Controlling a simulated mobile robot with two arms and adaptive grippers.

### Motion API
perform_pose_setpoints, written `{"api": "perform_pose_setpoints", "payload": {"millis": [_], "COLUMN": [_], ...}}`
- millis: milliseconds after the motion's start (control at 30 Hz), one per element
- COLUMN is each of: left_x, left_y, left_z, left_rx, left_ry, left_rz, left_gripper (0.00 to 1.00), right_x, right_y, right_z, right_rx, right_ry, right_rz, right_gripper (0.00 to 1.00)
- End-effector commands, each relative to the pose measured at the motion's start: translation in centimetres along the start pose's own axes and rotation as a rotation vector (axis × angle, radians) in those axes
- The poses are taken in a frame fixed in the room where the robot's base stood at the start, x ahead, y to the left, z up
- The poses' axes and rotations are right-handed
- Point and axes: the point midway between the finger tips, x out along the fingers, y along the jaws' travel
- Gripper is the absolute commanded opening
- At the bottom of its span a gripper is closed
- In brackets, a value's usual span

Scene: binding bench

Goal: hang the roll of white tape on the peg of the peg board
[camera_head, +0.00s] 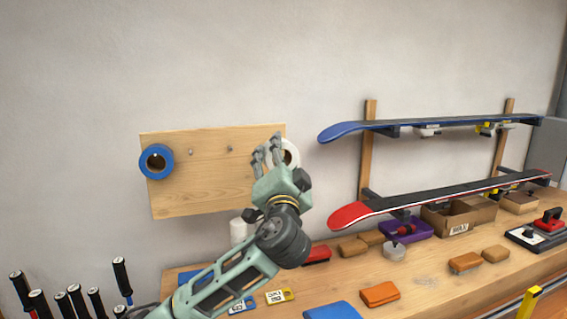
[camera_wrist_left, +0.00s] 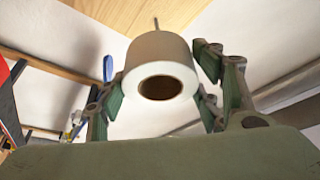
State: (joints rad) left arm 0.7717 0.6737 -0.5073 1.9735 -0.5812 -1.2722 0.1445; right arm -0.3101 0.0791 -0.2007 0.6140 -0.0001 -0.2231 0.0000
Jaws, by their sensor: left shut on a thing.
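The roll of white tape (camera_head: 291,153) is at the right end of the wooden peg board (camera_head: 205,190), partly hidden behind my left gripper (camera_head: 269,152). In the left wrist view the white roll (camera_wrist_left: 158,53) sits between my left fingers, its brown core facing the camera. The left gripper is shut on it. A thin peg (camera_wrist_left: 156,23) shows just beyond the roll's upper edge there; I cannot tell whether roll and peg touch. In the head view two bare pegs (camera_head: 230,149) show left of the gripper. My right gripper is not in view.
A blue tape roll (camera_head: 156,161) hangs at the board's left end. A rack to the right holds a blue skateboard deck (camera_head: 430,125) and a red one (camera_head: 440,198). Below are the bench (camera_head: 430,280) with small boxes and blocks, a white spool (camera_head: 238,231) and black-handled tools (camera_head: 75,300).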

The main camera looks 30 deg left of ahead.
Motion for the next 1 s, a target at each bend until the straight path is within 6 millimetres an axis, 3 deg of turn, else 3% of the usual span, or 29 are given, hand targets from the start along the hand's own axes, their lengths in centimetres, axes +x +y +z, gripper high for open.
{"api": "perform_pose_setpoints", "payload": {"millis": [300,1000], "left_x": [2.1,6.6], "left_y": [-0.1,0.0], "left_z": [0.9,2.9], "left_rx": [0.002,0.002], "left_ry": [-0.001,-0.002], "left_rz": [-0.003,-0.002], "left_gripper": [0.39,0.39], "right_x": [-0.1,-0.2], "right_y": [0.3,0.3], "right_z": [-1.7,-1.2], "right_rx": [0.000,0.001], "right_ry": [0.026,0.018], "right_rz": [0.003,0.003], "right_gripper": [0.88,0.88]}}
